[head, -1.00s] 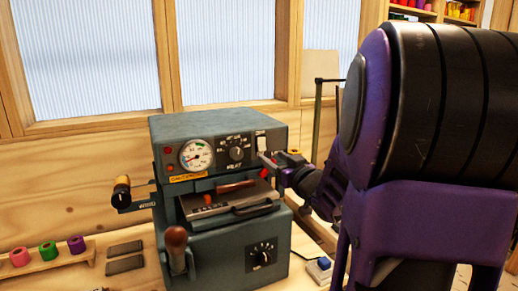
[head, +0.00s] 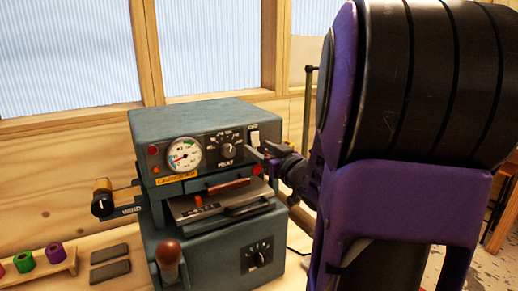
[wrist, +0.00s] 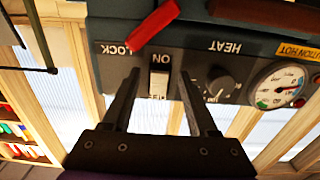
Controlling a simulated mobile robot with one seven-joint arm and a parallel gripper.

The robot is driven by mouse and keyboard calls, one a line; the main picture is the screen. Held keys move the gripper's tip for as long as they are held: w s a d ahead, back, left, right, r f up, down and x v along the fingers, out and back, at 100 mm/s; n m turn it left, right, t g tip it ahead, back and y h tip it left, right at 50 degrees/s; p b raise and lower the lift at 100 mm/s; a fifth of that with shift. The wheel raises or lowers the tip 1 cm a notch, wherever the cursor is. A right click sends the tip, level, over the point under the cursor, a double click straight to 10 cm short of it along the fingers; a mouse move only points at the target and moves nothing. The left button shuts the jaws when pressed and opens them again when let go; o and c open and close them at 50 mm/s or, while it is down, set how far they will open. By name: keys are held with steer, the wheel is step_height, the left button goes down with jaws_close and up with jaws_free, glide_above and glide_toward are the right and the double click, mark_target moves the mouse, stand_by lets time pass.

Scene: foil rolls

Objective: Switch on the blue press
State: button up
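The blue-grey press (head: 190,118) stands on the bench left of my arm. Its front panel has a gauge, a HEAT knob and a white rocker switch (head: 254,138) at the upper right. In the wrist view, which is upside down, the switch (wrist: 159,82) shows ON and partly hidden OFF lettering. My gripper (wrist: 159,72) is open, its two dark fingers on either side of the switch, with nothing held. I cannot tell whether either finger touches the panel. In the head view my gripper (head: 266,152) is just below and right of the switch, partly hidden by my arm.
A red lever (wrist: 152,25) by the LOCK label is close to the fingertips. The HEAT knob (wrist: 219,84) is beside one finger. A WIND crank (head: 104,197) sticks out left of the press. A rack of coloured rolls (head: 45,265) stands lower left.

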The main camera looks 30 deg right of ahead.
jaws_close()
steer(key=b, duration=0.2)
steer(key=t+b, duration=0.1)
steer(key=b, duration=0.1)
steer(key=shift+w+f, duration=0.15)
steer(key=shift+f, duration=0.2)
steer(key=shift+r+t, duration=0.1)
steer(key=shift+t, duration=0.2)
steer(key=shift+r, duration=0.1)
steer(key=shift+o, duration=0.4)
jaws_free()
